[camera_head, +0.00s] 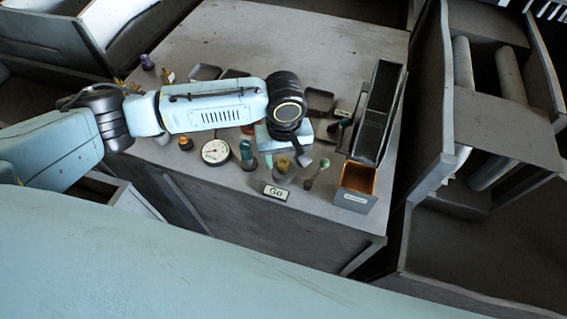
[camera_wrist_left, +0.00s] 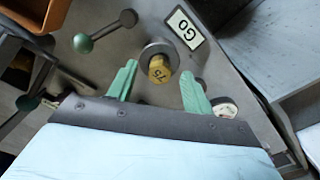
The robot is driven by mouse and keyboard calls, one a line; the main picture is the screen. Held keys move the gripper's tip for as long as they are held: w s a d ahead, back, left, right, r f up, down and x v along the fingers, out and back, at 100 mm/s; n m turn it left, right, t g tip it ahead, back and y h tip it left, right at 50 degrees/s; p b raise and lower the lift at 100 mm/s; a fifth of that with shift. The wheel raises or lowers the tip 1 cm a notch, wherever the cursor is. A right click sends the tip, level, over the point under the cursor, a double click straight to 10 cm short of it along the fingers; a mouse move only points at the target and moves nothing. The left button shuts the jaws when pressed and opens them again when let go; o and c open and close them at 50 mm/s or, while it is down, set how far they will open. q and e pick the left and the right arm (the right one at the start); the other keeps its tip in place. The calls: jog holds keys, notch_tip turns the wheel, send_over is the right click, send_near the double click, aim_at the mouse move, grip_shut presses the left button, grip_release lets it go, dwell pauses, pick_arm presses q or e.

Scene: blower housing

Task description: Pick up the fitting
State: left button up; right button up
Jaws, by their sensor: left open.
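The fitting looks like a yellow brass piece marked with digits, in a round grey collar. It stands near the front edge of the table in the head view (camera_head: 283,166). In the left wrist view the fitting (camera_wrist_left: 159,69) lies just beyond and between the green fingertips. My left gripper (camera_head: 286,156) is above it, pointing down; in the wrist view its jaws (camera_wrist_left: 157,88) are open, one finger on each side of the fitting, with nothing held. Whether the fingertips are level with it I cannot tell. My right gripper is not in view.
A "GO" sign (camera_head: 275,192) stands in front of the fitting. A round gauge (camera_head: 215,152) and a green-topped piece (camera_head: 247,154) are to its left. A green-ended rod (camera_head: 317,174) and an orange-lined box (camera_head: 356,187) are to its right. The table's back (camera_head: 300,38) is clear.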

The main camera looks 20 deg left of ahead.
pick_arm(q)
jog(key=shift+f, duration=1.2)
jog(key=c, duration=1.1)
